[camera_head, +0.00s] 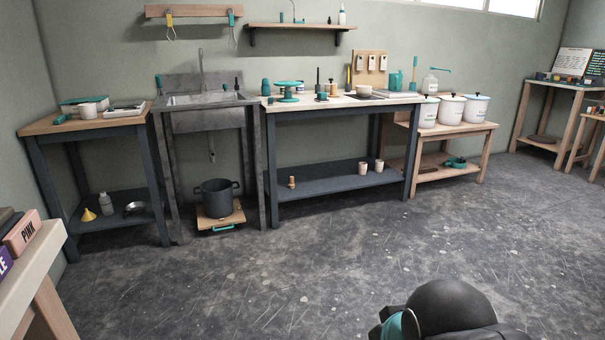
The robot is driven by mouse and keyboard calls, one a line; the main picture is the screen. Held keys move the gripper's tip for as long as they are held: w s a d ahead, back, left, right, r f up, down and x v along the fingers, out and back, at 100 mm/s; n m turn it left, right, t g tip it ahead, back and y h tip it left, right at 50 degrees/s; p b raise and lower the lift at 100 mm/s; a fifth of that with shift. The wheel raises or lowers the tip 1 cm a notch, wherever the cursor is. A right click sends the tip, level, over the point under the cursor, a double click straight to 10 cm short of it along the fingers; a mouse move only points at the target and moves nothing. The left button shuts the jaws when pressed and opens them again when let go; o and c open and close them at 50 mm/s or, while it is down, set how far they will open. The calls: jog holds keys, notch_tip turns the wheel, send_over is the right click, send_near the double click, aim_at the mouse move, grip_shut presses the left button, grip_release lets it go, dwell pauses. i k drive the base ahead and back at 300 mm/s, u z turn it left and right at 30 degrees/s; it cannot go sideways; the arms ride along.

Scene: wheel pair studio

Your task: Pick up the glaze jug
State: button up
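A small teal jug-like vessel (394,81) stands at the back right of the long dark-legged worktable (340,107). It may be the glaze jug, but it is too small to be sure. It looks upright, with a tall teal tool just right of it. A rounded black and teal part of my arm shows at the bottom right, far from the table. My gripper's fingers are not in view.
Three white lidded buckets (450,110) stand on a wooden bench right of the worktable. A metal sink (204,99) stands left of it, with a dark pot (215,198) below. A table corner (40,255) juts in at left. The middle floor is clear.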

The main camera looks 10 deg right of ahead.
aim_at(395, 79)
jog(key=z, duration=0.35)
jog(key=i, duration=1.95)
jog(key=z, duration=0.4)
jog(key=i, duration=2.25)
jog(key=z, duration=0.05)
